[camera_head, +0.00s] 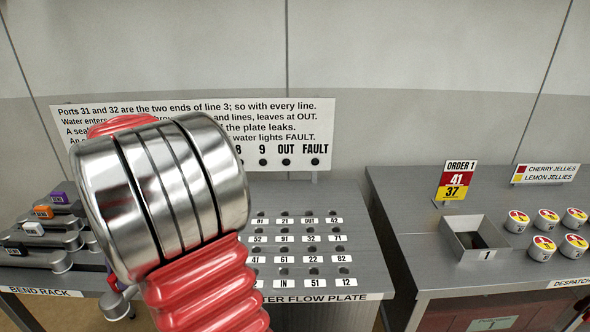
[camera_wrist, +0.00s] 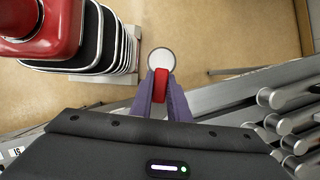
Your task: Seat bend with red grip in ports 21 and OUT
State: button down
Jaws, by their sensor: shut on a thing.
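The bend with the red grip shows in the wrist view by its red grip (camera_wrist: 162,88) and round silver end (camera_wrist: 160,61). My gripper (camera_wrist: 162,97) has its purple fingers shut on the red grip. In the head view the bend (camera_head: 115,308) hangs low at the left, in front of the bend rack and apart from the plate, partly hidden by my arm. The water flow plate (camera_head: 370,272) is on the middle bench. Port 21 (camera_head: 284,213) and port OUT (camera_head: 309,213) are side by side in its far row, both without a bend.
The bend rack (camera_head: 40,292) at the left holds bends with purple, orange and other grips. A sign (camera_head: 200,108) stands behind the plate. The right bench has an open box (camera_head: 470,260), several jelly tubs (camera_head: 545,247) and an order card (camera_head: 456,180). My arm hides the plate's left part.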

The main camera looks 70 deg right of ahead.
jog(key=w+a+f+n+g+h, duration=0.2)
jog(key=w+a+f+n, duration=0.4)
jog(key=a+n, duration=0.3)
jog(key=w+a+f+n+g+h, duration=0.2)
jog(key=w+a+f+n, duration=0.3)
jog(key=a+n, duration=0.3)
jog(key=shift+w+a+f+n+g, duration=0.3)
jog(key=shift+w+a+f+n, duration=0.15)
jog(key=shift+n, duration=0.35)
jog(key=shift+s+d, duration=0.1)
